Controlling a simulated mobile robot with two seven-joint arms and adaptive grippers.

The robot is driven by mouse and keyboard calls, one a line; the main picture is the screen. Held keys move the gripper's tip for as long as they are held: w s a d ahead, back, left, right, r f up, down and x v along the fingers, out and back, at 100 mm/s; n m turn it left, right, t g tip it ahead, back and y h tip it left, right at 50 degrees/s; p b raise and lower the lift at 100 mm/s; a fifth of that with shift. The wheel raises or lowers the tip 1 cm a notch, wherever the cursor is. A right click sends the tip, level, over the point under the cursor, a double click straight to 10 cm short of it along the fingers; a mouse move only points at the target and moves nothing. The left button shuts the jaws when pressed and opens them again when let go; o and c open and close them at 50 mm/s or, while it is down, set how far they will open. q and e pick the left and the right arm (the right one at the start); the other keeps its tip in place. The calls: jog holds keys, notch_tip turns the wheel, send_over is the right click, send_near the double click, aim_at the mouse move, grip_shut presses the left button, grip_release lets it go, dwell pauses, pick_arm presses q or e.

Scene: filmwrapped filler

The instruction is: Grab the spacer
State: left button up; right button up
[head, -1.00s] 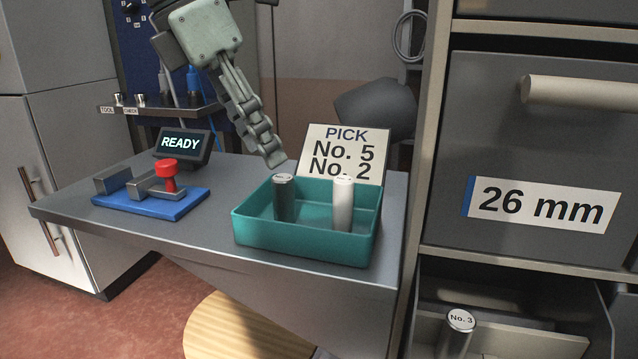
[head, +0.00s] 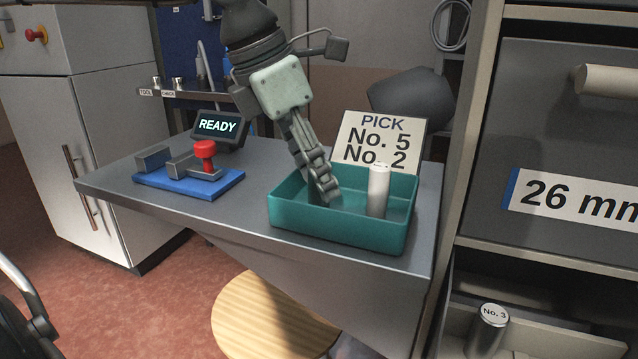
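A teal tray (head: 330,232) sits on the grey table's right part. A white cylinder (head: 378,192) stands upright in it. Another metal cylinder marked No. 3 (head: 489,326) stands in the open drawer at lower right. A sign (head: 379,145) behind the tray reads PICK No. 5, No. 2. My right gripper is out of view.
A blue fixture (head: 192,187) with a red knob (head: 204,150) and a READY display (head: 218,128) stand on the table's left. Bare table top (head: 250,160) lies between fixture and tray. A cabinet with a 26 mm drawer (head: 560,120) stands at right, a round wooden stool (head: 270,315) below the table.

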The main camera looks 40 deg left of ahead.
pick_arm(q)
grip_shut()
jog(key=shift+r, duration=0.1)
